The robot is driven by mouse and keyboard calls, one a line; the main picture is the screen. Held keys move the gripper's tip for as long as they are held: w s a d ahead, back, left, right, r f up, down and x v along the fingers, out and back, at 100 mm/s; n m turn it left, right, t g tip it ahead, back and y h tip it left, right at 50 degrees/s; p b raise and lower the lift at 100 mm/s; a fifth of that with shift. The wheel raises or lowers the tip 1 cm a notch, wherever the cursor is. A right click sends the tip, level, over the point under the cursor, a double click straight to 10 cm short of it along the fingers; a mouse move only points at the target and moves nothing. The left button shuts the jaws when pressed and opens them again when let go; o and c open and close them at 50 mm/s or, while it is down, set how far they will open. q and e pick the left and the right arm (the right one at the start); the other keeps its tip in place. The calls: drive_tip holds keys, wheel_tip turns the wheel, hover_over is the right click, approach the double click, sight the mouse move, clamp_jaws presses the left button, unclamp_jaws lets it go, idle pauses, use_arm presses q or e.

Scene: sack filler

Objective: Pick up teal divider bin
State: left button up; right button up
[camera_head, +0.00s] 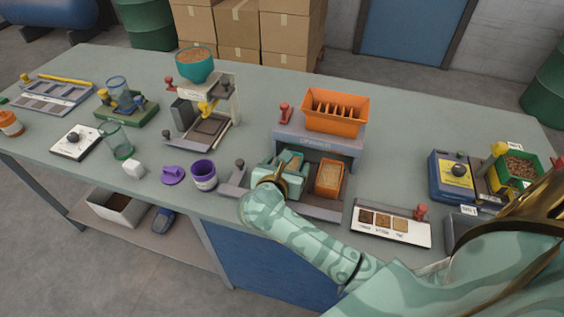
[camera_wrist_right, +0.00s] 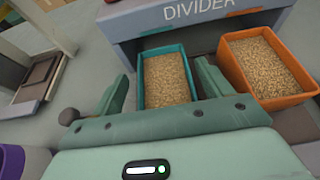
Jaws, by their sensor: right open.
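The teal divider bin (camera_wrist_right: 141,82) is full of grain and stands under the front of the grey divider (camera_wrist_right: 195,18). In the head view the bin (camera_head: 291,155) is partly hidden by my right gripper (camera_head: 283,175). In the right wrist view my right gripper (camera_wrist_right: 163,84) is open, with one finger on each side of the bin's near part. The fingers do not appear closed on it; I cannot tell whether they touch its walls. My left gripper is not in view.
An orange bin (camera_wrist_right: 290,99) of grain stands close to the right of the teal bin. An orange hopper (camera_head: 336,124) tops the divider. A purple cup (camera_head: 203,182) stands to the left, and a sample board (camera_head: 390,222) lies to the right.

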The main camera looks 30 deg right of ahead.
drive_tip(key=shift+w+d+f, duration=0.15)
drive_tip(key=shift+d+f, duration=0.05)
drive_tip(key=shift+d, duration=0.35)
drive_tip(key=shift+s+r, duration=0.15)
drive_tip(key=shift+s, duration=0.05)
drive_tip(key=shift+a, duration=0.15)
drive_tip(key=shift+c, duration=0.9)
drive_tip(key=c, duration=0.5)
drive_tip(key=shift+w, duration=0.1)
drive_tip(key=c, duration=0.4)
use_arm(q)
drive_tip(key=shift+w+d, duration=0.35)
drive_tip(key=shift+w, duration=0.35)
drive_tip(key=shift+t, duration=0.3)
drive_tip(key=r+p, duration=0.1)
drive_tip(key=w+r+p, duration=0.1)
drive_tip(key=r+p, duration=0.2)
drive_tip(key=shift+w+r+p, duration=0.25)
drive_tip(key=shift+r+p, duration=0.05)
drive_tip(key=shift+p, duration=0.1)
use_arm(e)
wheel_tip(320, 180, up, 18)
